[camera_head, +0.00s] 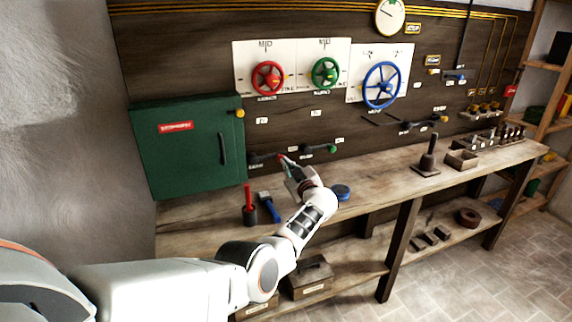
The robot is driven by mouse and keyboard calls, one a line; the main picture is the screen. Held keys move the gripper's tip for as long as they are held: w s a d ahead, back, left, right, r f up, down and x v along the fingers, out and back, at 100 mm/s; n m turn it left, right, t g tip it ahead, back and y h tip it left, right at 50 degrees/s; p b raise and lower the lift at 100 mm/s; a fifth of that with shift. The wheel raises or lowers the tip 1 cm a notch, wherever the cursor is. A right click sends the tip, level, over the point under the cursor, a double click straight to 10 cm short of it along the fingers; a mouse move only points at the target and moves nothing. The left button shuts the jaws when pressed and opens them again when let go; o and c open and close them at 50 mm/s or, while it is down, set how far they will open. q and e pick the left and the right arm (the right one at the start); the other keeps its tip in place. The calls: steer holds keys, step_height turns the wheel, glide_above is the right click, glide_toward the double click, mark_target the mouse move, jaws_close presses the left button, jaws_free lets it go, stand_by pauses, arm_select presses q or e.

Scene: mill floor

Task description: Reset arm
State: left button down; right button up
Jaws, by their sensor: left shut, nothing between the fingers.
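My left arm comes in from the lower left and reaches over the wooden bench (385,190). My left gripper (283,160) is at its end, in front of the dark wall panel, close to a small lever with a red tip. It is small in view; its fingers are shut with nothing between them. I cannot tell whether it touches the lever. My right gripper is not in view.
A green cabinet (180,150) hangs left of my gripper. Red (268,78), green (325,73) and blue (382,85) handwheels are above. A red-handled tool in a dark holder (249,212) and a blue round item (341,192) stand near my wrist. Bench right holds small trays.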

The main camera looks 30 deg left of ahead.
arm_select(q)
steer(key=shift+s+d, duration=0.15)
steer(key=shift+d, duration=0.05)
steer(key=shift+a, duration=0.1)
stand_by(0.4)
